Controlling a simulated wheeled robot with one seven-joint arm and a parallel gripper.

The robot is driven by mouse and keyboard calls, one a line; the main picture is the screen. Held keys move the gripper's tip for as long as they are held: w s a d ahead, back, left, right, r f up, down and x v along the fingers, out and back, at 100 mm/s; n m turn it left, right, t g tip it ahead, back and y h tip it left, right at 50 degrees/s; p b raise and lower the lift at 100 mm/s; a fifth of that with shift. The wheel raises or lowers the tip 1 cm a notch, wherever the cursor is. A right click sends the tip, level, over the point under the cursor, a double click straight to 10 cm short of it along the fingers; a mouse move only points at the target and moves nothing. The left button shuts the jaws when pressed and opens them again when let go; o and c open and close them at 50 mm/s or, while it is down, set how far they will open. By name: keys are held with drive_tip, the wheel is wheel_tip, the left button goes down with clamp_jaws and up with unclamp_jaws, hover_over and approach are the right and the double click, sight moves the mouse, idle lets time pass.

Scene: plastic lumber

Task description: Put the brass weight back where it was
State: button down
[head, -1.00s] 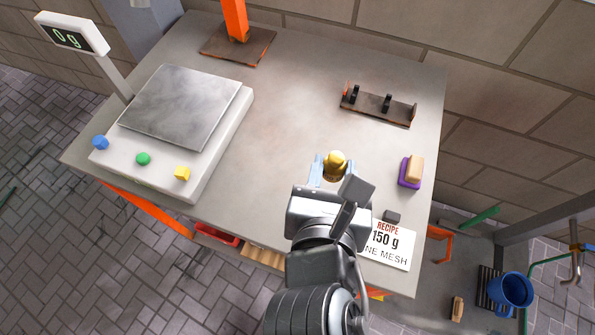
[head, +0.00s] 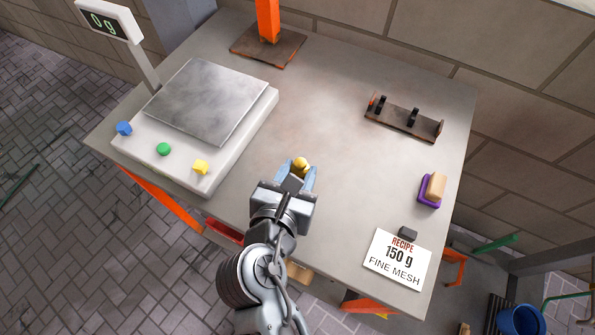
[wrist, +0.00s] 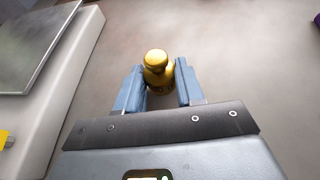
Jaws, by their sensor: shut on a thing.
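The brass weight (head: 301,163) is a small golden knobbed piece. It also shows in the wrist view (wrist: 157,70), between the two blue fingers. My gripper (head: 299,172) is shut on it, over the front middle of the table, right of the scale. The same gripper shows in the wrist view (wrist: 160,86). I cannot tell whether the weight touches the tabletop. The scale (head: 235,135) has a grey metal plate, and its display (head: 107,20) reads 0 g. The plate is bare.
A dark rack (head: 404,117) with black uprights lies at the back right. A purple and tan block (head: 432,189) and a recipe card (head: 397,259) reading 150 g, fine mesh, are at the right. An orange post (head: 268,20) stands at the back. The table's middle is clear.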

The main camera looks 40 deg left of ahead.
drive_tip(key=shift+f, duration=0.1)
drive_tip(key=c, duration=0.7)
unclamp_jaws()
drive_tip(key=v, duration=1.2)
